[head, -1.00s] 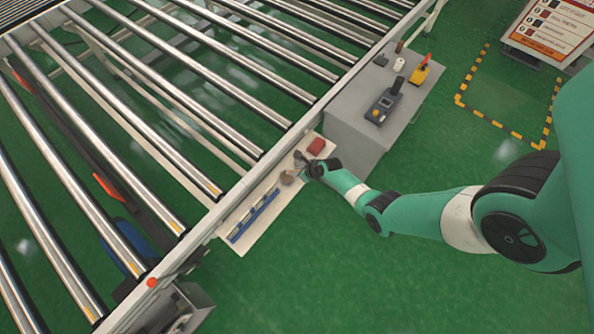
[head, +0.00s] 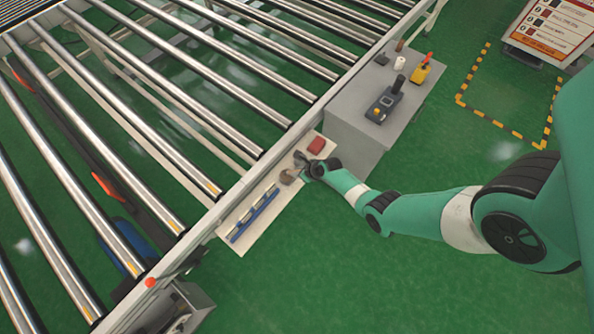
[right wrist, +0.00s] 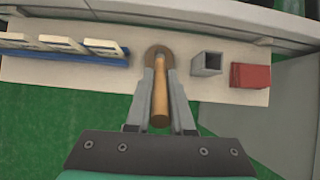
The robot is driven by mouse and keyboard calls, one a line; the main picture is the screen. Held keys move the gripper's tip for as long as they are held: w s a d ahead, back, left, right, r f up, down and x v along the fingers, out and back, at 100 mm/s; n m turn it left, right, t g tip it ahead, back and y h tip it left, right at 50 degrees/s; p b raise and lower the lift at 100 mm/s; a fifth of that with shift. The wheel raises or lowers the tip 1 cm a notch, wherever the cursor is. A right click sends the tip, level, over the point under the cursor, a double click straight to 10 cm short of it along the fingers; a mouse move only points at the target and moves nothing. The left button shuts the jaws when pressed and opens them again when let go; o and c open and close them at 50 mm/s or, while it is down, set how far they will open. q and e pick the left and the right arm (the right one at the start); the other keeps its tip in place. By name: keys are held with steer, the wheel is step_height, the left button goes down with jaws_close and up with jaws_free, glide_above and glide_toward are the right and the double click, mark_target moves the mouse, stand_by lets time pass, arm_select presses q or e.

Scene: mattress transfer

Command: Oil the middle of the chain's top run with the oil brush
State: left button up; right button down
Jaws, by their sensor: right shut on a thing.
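A brush-like tool (right wrist: 160,103) has a pale wooden handle and a rounded brown head. My right gripper (right wrist: 159,78) is shut on it, with its two grey fingers on either side of the handle. The brown head is over the pale narrow shelf (right wrist: 185,90); I cannot tell whether it touches it. In the head view my right gripper (head: 303,163) is over the same shelf beside the conveyor frame, and the brown head (head: 288,178) shows just below-left of it. I cannot make out a chain for certain. My left gripper is not in view.
On the shelf are a blue rail with several white pieces (right wrist: 85,47), a square grey holder (right wrist: 207,63) and a red block (right wrist: 250,76). Conveyor rollers (head: 130,120) fill the left. A grey cabinet (head: 345,115) stands right of the shelf, with a dark device (head: 385,103) on top.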

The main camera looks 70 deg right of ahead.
steer(key=shift+f+b, duration=0.35)
steer(key=shift+f, duration=0.2)
stand_by(1.1)
step_height(320, 180, up, 7)
steer(key=p, duration=0.7)
steer(key=shift+r+p, duration=0.15)
steer(key=shift+p, duration=0.15)
